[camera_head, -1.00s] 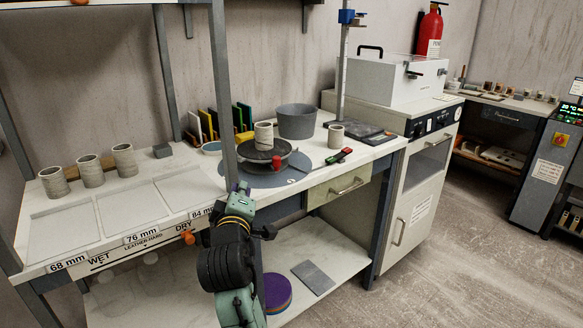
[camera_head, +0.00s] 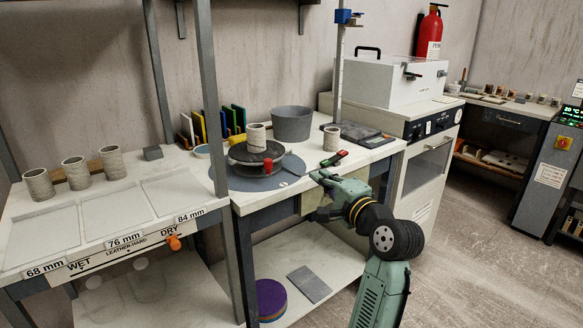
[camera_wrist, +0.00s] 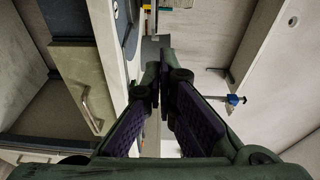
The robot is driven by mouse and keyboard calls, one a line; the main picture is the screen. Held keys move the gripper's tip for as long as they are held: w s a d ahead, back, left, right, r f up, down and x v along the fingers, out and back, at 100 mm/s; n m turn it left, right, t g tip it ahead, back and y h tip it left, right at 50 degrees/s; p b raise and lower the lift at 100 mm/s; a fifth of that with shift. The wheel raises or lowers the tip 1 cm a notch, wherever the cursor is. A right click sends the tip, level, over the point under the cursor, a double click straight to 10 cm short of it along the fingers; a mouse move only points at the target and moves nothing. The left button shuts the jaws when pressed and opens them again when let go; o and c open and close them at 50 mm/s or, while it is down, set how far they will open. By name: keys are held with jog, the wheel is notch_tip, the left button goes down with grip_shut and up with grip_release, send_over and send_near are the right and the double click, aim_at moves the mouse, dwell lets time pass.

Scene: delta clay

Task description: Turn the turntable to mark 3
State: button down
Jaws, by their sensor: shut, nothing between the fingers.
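The turntable (camera_head: 247,158) is a dark round disc on the worktop, with a red peg (camera_head: 267,166) at its front edge. It stands on a wider blue-grey round plate (camera_head: 243,184). A ribbed clay cylinder (camera_head: 256,137) stands upright on the disc. Mark numbers are too small to read. My gripper (camera_head: 318,176) is in front of the bench's front edge, right of the turntable and apart from it. In the wrist view my gripper (camera_wrist: 161,78) is shut and empty; the turntable cannot be made out there.
A grey bucket (camera_head: 292,124) stands behind the turntable. A red-and-black tool (camera_head: 334,158) lies right of it, near a small cup (camera_head: 332,139). A bench post (camera_head: 211,100) rises left of it. A drawer handle (camera_wrist: 92,110) shows below the worktop.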

jog(key=w+a+p, duration=0.1)
jog(key=w+a, duration=0.1)
jog(key=w+a+p, duration=0.1)
jog(key=w+a, duration=0.1)
jog(key=w, duration=0.1)
jog(key=w+a+p, duration=0.1)
jog(key=w+a, duration=0.2)
jog(key=shift+w, duration=0.2)
jog(key=shift+s+a+f, duration=0.1)
jog(key=shift+a, duration=0.45)
jog(key=shift+s+a+p, duration=0.35)
jog(key=shift+a+p, duration=0.1)
jog(key=shift+a, duration=0.1)
